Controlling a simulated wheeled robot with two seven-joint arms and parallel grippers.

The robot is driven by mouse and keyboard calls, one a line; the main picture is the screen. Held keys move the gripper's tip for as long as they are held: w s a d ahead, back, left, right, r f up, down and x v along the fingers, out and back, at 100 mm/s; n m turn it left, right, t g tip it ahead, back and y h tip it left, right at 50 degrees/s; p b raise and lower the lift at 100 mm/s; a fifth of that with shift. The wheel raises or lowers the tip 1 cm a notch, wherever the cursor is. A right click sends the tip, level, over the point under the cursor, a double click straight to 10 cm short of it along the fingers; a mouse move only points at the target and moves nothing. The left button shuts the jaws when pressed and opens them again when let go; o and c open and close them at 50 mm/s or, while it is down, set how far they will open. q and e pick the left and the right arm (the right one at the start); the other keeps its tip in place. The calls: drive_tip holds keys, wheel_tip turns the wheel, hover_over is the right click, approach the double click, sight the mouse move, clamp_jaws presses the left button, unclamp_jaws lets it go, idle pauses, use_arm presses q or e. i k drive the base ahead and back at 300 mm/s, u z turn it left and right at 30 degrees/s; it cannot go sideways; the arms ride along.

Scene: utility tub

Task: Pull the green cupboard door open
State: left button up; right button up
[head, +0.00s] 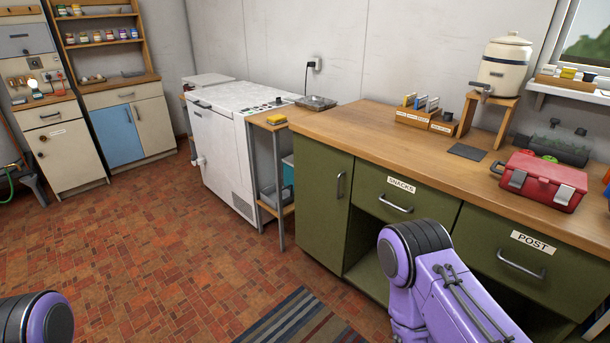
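The green cupboard door (316,205) is at the left end of the green counter unit, under the wooden worktop. It looks shut, flush with the unit's front. Its upright metal bar handle (340,185) is near the door's right edge, and nothing touches it. A purple link of my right arm stands in front of the unit at the bottom right, hiding part of the open space under the drawers. A purple link of my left arm shows at the bottom left corner. Neither gripper is in view.
A SNACKS drawer (404,198) and a POST drawer (518,257) are right of the door, both shut. A small wooden shelf stand (274,127) and a white chest freezer (223,150) stand left of it. The brick floor (190,270) before the door is clear; a striped rug (302,320) lies nearby.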

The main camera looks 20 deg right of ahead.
sight(323, 173)
drive_tip(key=z, duration=0.25)
drive_tip(key=i, duration=0.75)
drive_tip(key=z, duration=0.55)
